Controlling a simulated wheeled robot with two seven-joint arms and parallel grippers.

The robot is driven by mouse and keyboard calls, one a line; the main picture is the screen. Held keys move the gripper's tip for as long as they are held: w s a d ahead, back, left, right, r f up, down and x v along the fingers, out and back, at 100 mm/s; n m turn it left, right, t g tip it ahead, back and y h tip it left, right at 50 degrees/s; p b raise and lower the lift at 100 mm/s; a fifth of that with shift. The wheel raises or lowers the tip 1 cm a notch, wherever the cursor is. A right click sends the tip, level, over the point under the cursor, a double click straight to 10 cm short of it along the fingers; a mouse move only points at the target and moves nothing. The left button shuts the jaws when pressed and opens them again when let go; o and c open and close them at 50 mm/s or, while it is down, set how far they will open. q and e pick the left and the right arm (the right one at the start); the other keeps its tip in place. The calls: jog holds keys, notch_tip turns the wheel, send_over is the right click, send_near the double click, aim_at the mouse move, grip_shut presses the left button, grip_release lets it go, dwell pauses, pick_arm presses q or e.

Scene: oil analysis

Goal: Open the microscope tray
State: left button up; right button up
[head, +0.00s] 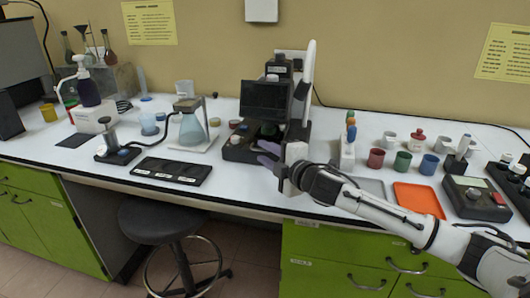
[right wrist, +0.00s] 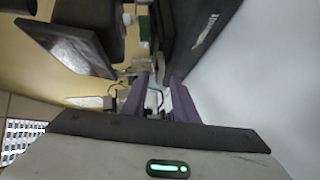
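The microscope (head: 265,98) is a dark device with a screen, standing at the back middle of the white counter. Its dark base (head: 238,153) sits low at the front, with a small yellowish round part on it. My right gripper (head: 268,155) has purple fingers and is at the front right of the microscope, close to the base. In the right wrist view the two fingers (right wrist: 157,98) are apart, with a gap between them. Whether they touch the tray cannot be told. The tray itself is not clearly visible. My left gripper is not in view.
A blue flask on a stand (head: 193,128) and a black slotted tray (head: 172,171) are left of the microscope. Coloured cups (head: 402,162) and an orange tray (head: 419,199) are on the right, near my right arm. A stool (head: 160,218) stands below the counter.

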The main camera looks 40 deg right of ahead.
jog(key=shift+w, duration=0.3)
jog(key=shift+c, duration=0.4)
grip_shut()
dwell(0.9)
